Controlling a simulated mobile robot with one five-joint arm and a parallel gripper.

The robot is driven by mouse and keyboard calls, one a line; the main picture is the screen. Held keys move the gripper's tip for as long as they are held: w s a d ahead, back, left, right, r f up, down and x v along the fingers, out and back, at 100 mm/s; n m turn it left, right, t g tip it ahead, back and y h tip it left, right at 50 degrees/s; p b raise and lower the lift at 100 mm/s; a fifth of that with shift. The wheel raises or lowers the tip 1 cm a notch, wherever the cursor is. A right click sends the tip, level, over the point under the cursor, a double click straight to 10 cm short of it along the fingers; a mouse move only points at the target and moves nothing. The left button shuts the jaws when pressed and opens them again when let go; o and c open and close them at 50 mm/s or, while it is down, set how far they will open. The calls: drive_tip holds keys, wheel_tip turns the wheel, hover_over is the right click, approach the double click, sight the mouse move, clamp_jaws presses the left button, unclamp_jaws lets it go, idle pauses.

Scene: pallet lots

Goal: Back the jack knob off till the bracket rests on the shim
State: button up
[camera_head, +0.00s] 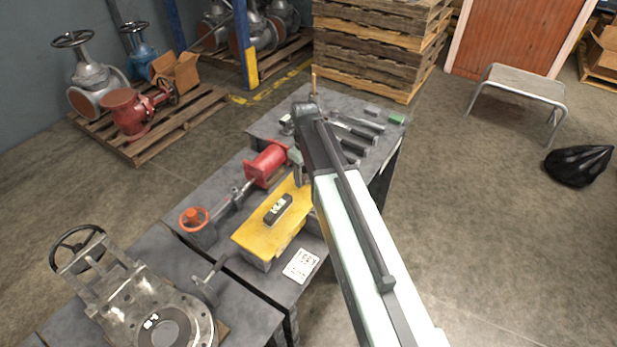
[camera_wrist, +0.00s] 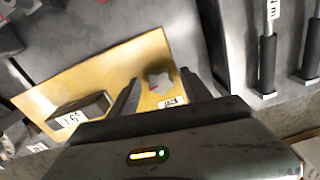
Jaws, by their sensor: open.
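The jack knob (camera_wrist: 160,84) is a small grey star-shaped knob at the end of a yellow plate, with a "JACK" label (camera_wrist: 173,102) beside it. The yellow plate, which looks like the bracket, lies on the bench in the head view (camera_head: 254,238) and fills the middle of the wrist view (camera_wrist: 105,68). My gripper (camera_wrist: 159,77) is open, with one finger on each side of the knob and gaps visible between. In the head view my arm hides the knob. I cannot make out the shim or any gap under the bracket.
A dark numbered block (camera_wrist: 78,108) sits on the plate; it also shows in the head view (camera_head: 278,209). A red cylinder (camera_head: 266,164) and an orange handwheel (camera_head: 194,219) stand left of the bracket. Black-handled tools (camera_head: 352,143) lie at the bench's far end. A valve (camera_head: 150,310) occupies the near bench.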

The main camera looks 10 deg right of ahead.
clamp_jaws()
drive_tip(key=shift+d, duration=0.3)
drive_tip(key=shift+a, duration=0.15)
drive_tip(key=shift+n, duration=0.3)
